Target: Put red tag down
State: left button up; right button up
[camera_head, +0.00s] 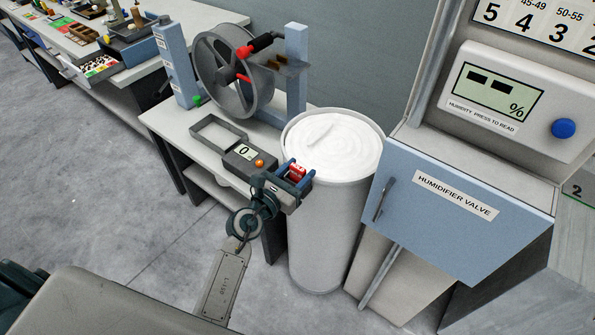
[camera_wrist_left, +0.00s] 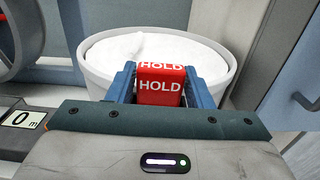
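The red tag (camera_wrist_left: 161,88) carries white "HOLD" lettering and shows between the blue fingers of my left gripper (camera_wrist_left: 160,82). The fingers are closed on its two sides. In the head view the red tag (camera_head: 297,170) is small and partly covered by the left gripper (camera_head: 296,175). The gripper is at the near side of a round bin (camera_head: 324,255) filled with white material, just right of the bench's front edge. I cannot tell whether the tag touches anything below. My right gripper is not in view.
A grey bench (camera_head: 175,124) holds a wheel device (camera_head: 222,72) with a crank and a counter (camera_head: 242,157) reading 0. At the right stands a cabinet with a blue "HUMIDIFIER VALVE" door (camera_head: 430,185). A cluttered bench with an open drawer (camera_head: 100,70) is at upper left. Floor at left is clear.

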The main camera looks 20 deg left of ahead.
pick_arm(q)
jog(key=shift+o, duration=1.1)
jog(key=shift+r, duration=0.3)
jog(key=b+v, duration=0.2)
jog(key=v, duration=1)
jog(key=shift+f, duration=0.1)
